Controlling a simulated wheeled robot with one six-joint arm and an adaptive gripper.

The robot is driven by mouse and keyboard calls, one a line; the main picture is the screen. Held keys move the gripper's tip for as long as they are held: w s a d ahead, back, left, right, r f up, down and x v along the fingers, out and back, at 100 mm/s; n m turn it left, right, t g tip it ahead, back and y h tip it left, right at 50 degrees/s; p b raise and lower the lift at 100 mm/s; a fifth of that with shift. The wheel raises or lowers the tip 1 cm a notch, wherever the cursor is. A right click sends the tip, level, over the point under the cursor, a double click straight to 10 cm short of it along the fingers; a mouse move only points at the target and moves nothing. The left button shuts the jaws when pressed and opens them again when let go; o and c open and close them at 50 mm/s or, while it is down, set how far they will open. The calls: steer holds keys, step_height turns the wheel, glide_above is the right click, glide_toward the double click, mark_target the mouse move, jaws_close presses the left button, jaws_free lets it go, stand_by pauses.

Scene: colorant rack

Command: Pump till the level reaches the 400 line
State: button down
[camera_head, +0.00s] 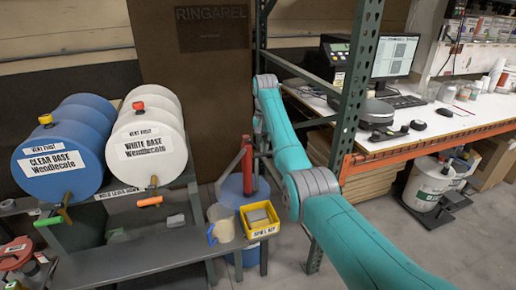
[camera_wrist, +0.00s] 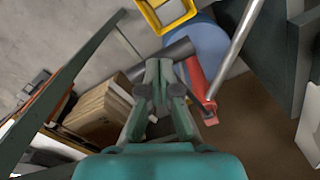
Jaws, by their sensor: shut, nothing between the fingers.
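A red hand pump (camera_head: 247,168) stands on a blue drum (camera_head: 232,190) behind the bench. A translucent jug (camera_head: 221,222) with a blue handle stands on the bench beside a yellow bin (camera_head: 259,220). No level or 400 line can be read on the jug. In the wrist view my gripper (camera_wrist: 160,68) is shut and empty. It is close to the red pump (camera_wrist: 201,88) and a dark grey bar (camera_wrist: 160,60) beside it; I cannot tell whether they touch. The blue drum (camera_wrist: 208,45) and the yellow bin's rim (camera_wrist: 150,15) lie beyond.
Blue (camera_head: 60,150) and white (camera_head: 145,148) base drums lie on the rack at left. A green rack post (camera_head: 353,100) stands close to my arm. A desk (camera_head: 440,122) with a monitor is at right. Stacked brown boards (camera_wrist: 95,115) show in the wrist view.

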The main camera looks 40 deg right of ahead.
steer(key=shift+f, duration=6.45)
steer(key=shift+r, duration=7.5)
steer(key=shift+f, duration=0.15)
steer(key=shift+r, duration=0.2)
